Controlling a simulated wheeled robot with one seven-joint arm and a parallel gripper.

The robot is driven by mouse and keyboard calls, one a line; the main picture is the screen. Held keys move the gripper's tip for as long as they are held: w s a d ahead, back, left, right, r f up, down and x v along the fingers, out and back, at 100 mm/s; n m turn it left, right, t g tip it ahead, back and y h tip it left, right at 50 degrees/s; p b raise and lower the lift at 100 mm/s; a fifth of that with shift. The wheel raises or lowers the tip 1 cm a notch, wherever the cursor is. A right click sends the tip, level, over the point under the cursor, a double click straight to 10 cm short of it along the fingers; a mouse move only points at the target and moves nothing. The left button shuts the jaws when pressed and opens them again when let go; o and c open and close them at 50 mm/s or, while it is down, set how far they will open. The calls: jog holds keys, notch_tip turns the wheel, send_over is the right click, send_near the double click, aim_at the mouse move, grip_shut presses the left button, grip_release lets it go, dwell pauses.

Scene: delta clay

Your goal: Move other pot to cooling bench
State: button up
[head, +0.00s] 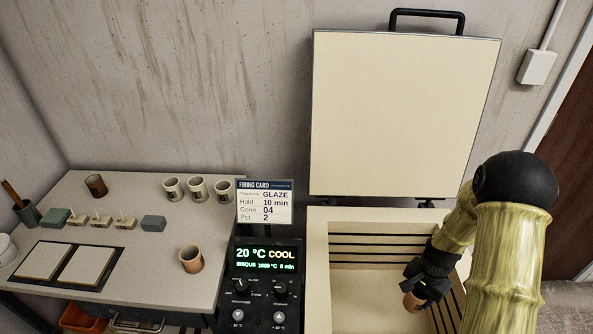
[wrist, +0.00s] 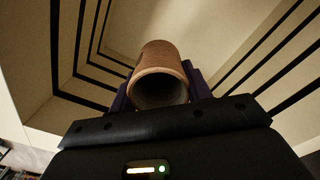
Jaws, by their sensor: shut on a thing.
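My gripper (head: 424,287) is inside the open kiln (head: 320,245), near its right wall, and is shut on a brown clay pot (head: 414,302). In the wrist view the pot (wrist: 162,72) lies between the fingers with its open mouth toward the camera and its inside dark. The cooling bench is not labelled; a grey bench (head: 130,215) stands left of the kiln. A terracotta pot (head: 191,260) stands upright near its right front, and a darker brown pot (head: 96,186) stands at the back left.
The kiln lid (head: 405,115) stands open. A control panel (head: 266,270) reading 20 °C COOL and a firing card (head: 264,203) sit between bench and kiln. Several white cups (head: 197,188), small blocks (head: 153,223) and two pale tiles (head: 82,266) occupy the bench. Its middle right is clear.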

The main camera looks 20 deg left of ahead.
notch_tip(320, 180, up, 20)
jog(key=n+p, duration=0.6)
jog(key=p, duration=1.7)
jog(key=shift+w, duration=0.15)
